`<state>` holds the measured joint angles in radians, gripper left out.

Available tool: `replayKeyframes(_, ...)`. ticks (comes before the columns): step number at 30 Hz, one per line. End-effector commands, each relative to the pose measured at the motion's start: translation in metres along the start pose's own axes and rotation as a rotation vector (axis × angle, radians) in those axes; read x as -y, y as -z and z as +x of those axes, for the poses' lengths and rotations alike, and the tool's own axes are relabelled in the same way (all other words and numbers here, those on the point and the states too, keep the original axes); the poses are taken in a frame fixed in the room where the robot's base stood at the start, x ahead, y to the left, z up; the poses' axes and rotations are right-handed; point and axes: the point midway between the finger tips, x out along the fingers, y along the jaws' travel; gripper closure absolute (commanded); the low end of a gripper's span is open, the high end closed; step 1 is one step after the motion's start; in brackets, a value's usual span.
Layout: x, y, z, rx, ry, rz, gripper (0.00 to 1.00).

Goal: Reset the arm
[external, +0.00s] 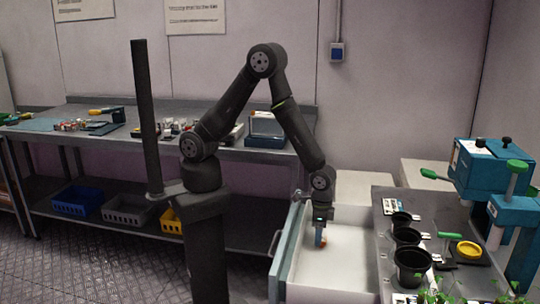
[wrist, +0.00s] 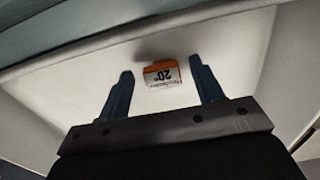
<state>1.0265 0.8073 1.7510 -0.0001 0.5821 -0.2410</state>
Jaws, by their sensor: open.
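My gripper (external: 319,231) points down inside an open white drawer (external: 335,285) in the external view. In the wrist view my gripper (wrist: 162,88) is open, with its two blue fingers well apart. A small orange and white box (wrist: 164,74) marked "20°" lies on the drawer floor, showing beyond and between the fingertips. A bit of orange (external: 322,242) shows at the fingertips in the external view. The fingers do not visibly touch the box in the wrist view. My arm is bent over the drawer.
Drawer walls surround my gripper closely. A long metal workbench (external: 240,148) with tools stands behind. The space above the drawer is clear.

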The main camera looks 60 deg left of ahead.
Motion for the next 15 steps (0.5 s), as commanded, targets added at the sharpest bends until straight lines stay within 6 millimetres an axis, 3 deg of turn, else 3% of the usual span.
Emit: replayKeyframes(15,0.0001,-0.0003,-0.0083,0.001,0.000,0.000,0.39)
